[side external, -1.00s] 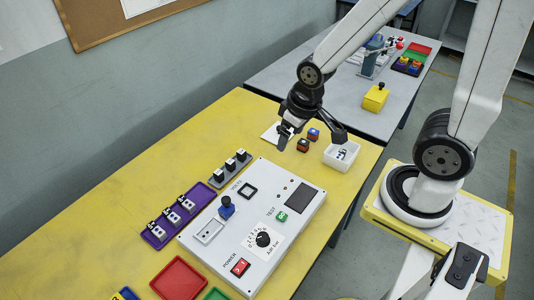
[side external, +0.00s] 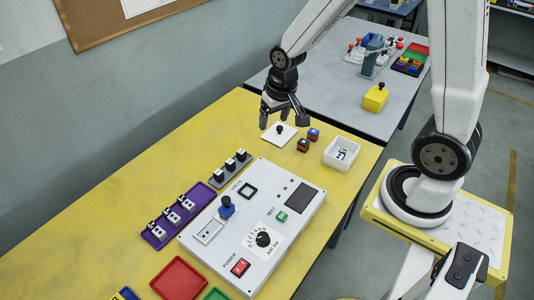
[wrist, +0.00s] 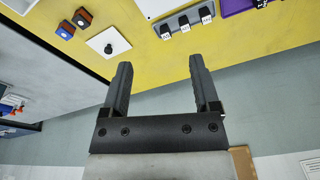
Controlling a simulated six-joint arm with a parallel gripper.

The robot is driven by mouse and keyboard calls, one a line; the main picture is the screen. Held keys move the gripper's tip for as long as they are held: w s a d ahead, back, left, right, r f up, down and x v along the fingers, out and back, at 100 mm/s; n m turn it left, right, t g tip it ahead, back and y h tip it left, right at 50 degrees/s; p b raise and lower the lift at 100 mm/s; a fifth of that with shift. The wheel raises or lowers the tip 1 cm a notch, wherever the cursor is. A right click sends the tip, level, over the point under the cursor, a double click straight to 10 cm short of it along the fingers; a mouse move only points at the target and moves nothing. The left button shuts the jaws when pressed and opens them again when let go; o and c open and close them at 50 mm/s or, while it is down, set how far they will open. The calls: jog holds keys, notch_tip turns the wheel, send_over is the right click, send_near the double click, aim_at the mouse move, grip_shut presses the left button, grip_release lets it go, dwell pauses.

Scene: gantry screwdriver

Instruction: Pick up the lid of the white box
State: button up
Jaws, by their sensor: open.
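The lid (side external: 279,133) is a flat white square with a black knob, lying on the yellow table. It also shows in the wrist view (wrist: 101,43), above and left of the fingers. The white box (side external: 342,154) stands open to the right of the lid, with small parts inside. My gripper (side external: 284,125) is open and empty, with its fingers pointing down above the lid's area in the side view. In the wrist view my gripper (wrist: 158,75) has two black fingers spread apart, with only table edge and floor between them.
Two small blocks, one orange-brown (side external: 303,145) and one blue-topped (side external: 313,134), sit between lid and box. A grey rack (side external: 230,168) and a white control panel (side external: 256,225) lie nearer. A grey table (side external: 340,100) with a yellow box (side external: 375,98) is behind.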

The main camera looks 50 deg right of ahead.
jog(key=w+d+f+m, duration=0.3)
jog(key=w+d, duration=0.2)
jog(key=w, duration=0.1)
jog(key=m+g, duration=0.2)
jog(key=m, duration=0.9)
send_over(280, 127)
jog(key=f, duration=1.4)
jog(key=shift+w, duration=0.3)
jog(key=shift+f, duration=1.35)
jog(key=shift+f, duration=0.1)
jog(key=f, duration=0.3)
jog(key=shift+s+f, duration=0.15)
jog(key=shift+s, duration=0.15)
jog(key=shift+a+f, duration=0.1)
jog(key=shift+f, duration=0.75)
